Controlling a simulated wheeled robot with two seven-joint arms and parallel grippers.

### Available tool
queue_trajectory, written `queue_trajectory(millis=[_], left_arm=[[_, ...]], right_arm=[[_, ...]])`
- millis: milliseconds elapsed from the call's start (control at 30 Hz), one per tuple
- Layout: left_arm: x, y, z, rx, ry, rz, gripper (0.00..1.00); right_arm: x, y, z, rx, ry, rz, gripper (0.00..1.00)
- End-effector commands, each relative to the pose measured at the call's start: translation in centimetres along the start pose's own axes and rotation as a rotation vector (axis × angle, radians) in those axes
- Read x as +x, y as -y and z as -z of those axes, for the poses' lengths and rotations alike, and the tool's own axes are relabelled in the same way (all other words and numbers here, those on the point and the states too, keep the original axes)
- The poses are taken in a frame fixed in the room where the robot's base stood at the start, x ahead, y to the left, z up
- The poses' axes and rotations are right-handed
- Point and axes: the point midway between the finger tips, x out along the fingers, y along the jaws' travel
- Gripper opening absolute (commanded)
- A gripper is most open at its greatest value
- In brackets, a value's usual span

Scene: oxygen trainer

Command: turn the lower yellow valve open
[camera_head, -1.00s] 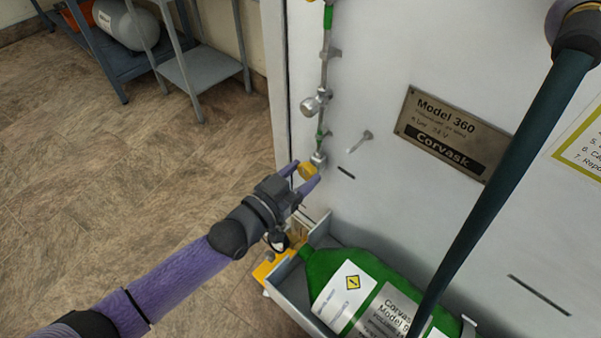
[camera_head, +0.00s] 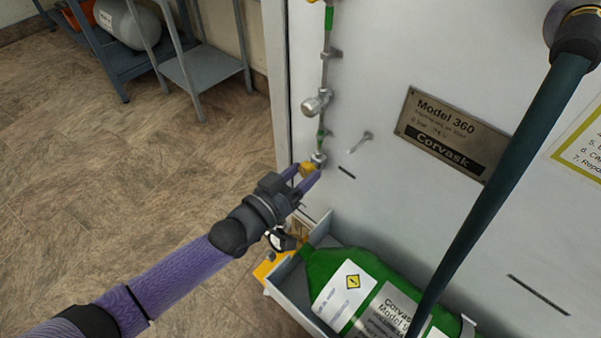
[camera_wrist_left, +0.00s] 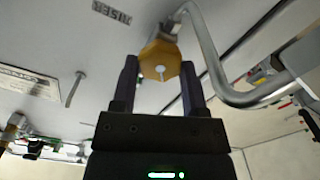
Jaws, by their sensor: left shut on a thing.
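The lower yellow valve (camera_head: 307,169) is a small yellow knob at the bottom of a thin vertical pipe on the pale panel. My left gripper (camera_head: 305,175) is shut on it, with one finger on each side. In the left wrist view the yellow knob (camera_wrist_left: 160,62) sits between the two dark fingertips of my left gripper (camera_wrist_left: 159,78), with a small pale screw at its centre. A metal fitting and bent pipe (camera_wrist_left: 212,60) lead off behind it. My right gripper is not in view.
A green cylinder (camera_head: 345,262) lies in a grey tray (camera_head: 282,280) below the valve. A dark hose (camera_head: 500,185) crosses the panel's front at the right. A metal peg (camera_head: 361,141) sticks out beside the pipe. Shelving (camera_head: 195,70) stands at the back left.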

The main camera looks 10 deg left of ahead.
Motion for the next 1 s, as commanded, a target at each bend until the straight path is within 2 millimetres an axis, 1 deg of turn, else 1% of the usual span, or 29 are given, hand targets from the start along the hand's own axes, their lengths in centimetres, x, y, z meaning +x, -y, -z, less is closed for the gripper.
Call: queue_trajectory(millis=[133,167,200,267,300,333,567,667,767,900,1000], left_arm=[[0.0,0.0,0.0,0.001,0.001,0.000,0.00],[0.0,0.0,0.0,0.001,0.001,0.000,0.59],[0.0,0.0,0.0,0.001,0.001,0.000,0.67],[0.0,0.0,0.0,0.001,0.001,0.000,0.80],[0.0,0.0,0.0,0.001,0.001,0.000,0.88],[0.0,0.0,0.0,0.001,0.001,0.000,0.92],[0.0,0.0,0.0,0.001,0.000,0.000,0.92],[-0.6,0.0,0.1,0.003,0.001,0.001,0.92],[-2.4,-0.1,0.3,0.003,0.003,0.002,0.92],[-6.0,-0.1,0.4,0.004,0.003,0.002,0.92],[-8.1,-0.1,0.3,0.003,0.003,0.001,0.92]], right_arm=[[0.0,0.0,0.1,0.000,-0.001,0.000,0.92],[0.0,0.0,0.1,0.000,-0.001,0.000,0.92],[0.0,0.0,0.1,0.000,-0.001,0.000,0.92],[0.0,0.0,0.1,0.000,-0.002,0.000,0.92],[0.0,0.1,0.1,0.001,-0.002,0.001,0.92],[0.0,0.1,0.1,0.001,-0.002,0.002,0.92],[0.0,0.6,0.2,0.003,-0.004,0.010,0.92],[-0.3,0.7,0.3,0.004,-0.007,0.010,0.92],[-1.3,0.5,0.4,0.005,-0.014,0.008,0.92],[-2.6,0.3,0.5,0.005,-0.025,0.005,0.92],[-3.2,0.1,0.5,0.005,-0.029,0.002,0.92]])
